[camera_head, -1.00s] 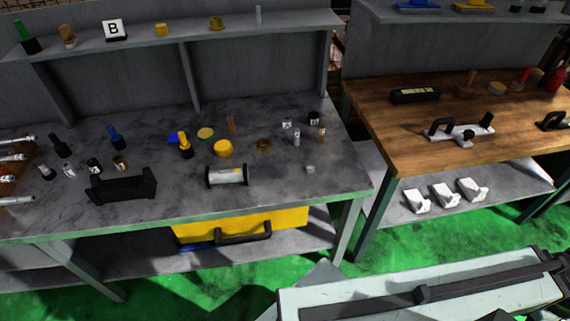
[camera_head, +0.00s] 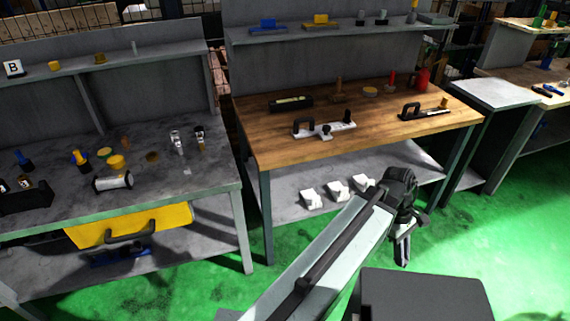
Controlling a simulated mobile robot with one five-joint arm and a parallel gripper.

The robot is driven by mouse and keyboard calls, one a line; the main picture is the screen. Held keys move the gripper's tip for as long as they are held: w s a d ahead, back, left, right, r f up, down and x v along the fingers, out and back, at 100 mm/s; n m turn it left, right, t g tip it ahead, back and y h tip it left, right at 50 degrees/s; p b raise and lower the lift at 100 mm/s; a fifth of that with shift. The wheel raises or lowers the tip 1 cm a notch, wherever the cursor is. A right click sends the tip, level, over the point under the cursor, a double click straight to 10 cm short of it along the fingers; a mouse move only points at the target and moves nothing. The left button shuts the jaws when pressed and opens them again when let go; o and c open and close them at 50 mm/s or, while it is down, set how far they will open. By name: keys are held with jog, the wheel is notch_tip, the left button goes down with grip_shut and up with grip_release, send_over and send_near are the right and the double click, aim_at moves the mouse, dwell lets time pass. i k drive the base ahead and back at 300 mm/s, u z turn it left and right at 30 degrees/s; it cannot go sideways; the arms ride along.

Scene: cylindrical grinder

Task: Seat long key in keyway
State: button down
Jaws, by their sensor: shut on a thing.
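My gripper (camera_head: 402,250) hangs from the end of my arm over the green floor, in front of the wooden bench's lower right side. It is small and dark in this view. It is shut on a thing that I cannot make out. I cannot pick out the long key or a keyway for certain. A grey cylinder with dark ends (camera_head: 113,182) lies near the front of the grey bench, apart from my gripper.
The wooden bench (camera_head: 290,152) carries a white fixture with black handles (camera_head: 325,129) and a black-handled tool (camera_head: 425,112). White blocks (camera_head: 337,188) sit on its lower shelf. The grey bench (camera_head: 200,190) stands left, a grey cabinet (camera_head: 494,93) right. Green floor (camera_head: 480,240) is open at right.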

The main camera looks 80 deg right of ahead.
aim_at(121, 180)
jog(key=u, duration=0.4)
jog(key=i, duration=1.45)
jog(key=z, duration=0.25)
jog(key=k, duration=0.3)
jog(key=u, duration=0.2)
jog(key=k, duration=0.55)
jog(key=z, duration=0.2)
jog(key=i, duration=0.9)
jog(key=u, duration=0.05)
